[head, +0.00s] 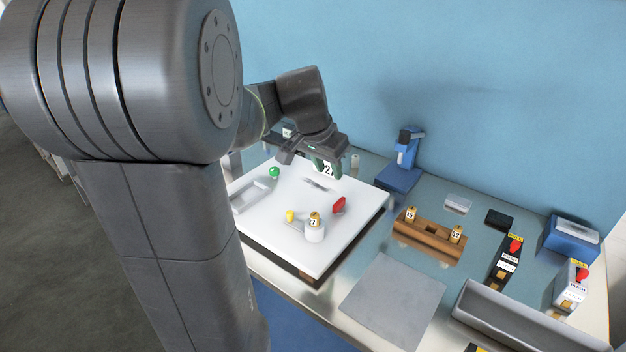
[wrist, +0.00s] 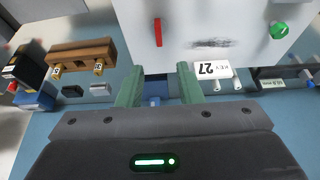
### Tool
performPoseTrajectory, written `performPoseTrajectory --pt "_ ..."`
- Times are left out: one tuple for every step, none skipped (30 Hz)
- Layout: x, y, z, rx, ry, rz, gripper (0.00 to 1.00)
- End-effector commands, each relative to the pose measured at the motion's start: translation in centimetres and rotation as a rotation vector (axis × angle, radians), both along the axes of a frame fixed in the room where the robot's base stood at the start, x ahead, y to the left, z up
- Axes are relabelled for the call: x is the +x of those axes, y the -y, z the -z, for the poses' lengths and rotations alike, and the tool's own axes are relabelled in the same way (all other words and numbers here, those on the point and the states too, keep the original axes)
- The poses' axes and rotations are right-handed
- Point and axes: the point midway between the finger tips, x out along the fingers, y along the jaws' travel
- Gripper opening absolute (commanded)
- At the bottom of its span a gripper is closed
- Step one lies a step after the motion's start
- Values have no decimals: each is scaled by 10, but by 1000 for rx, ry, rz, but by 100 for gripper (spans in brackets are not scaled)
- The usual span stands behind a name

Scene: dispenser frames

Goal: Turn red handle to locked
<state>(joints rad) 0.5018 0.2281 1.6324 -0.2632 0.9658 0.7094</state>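A red handle (head: 338,205) sits on the white panel (head: 262,222), near its right side. In the wrist view the red handle (wrist: 158,32) stands as a narrow upright bar beyond my fingertips, lined up with the gap between them. My gripper (wrist: 158,68) is open with nothing between its green fingers. In the head view my gripper is above the panel's far edge, apart from the handle and partly hidden by its own body. I see no readable locked mark by the handle.
The panel also bears a green knob (head: 274,172), a yellow knob (head: 291,216) and a white cylinder (head: 315,234) with a brass tag. A wooden block (head: 428,238), blue stand (head: 398,178) and red-topped dispensers (head: 507,262) stand right.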

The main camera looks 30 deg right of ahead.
Motion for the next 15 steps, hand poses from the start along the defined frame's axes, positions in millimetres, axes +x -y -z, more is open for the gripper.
performPoseTrajectory --pt "0 2 4 1 -2 4 33" --pt "1 3 6 1 -3 3 33" --pt "2 4 12 2 -3 2 33" --pt "2 6 16 2 -4 2 33" --pt "3 7 21 3 -6 2 33" --pt "4 9 28 3 -5 1 33" --pt "5 12 34 3 -6 1 33" --pt "7 14 40 3 -6 1 33" --pt "8 17 48 3 -6 1 33" --pt "9 19 54 3 -6 1 33" --pt "10 21 59 3 -5 0 33" --pt "11 23 67 3 -6 1 33" --pt "12 25 72 4 -6 0 33" --pt "13 27 78 4 -6 0 33" --pt "15 30 84 3 -5 -1 33"
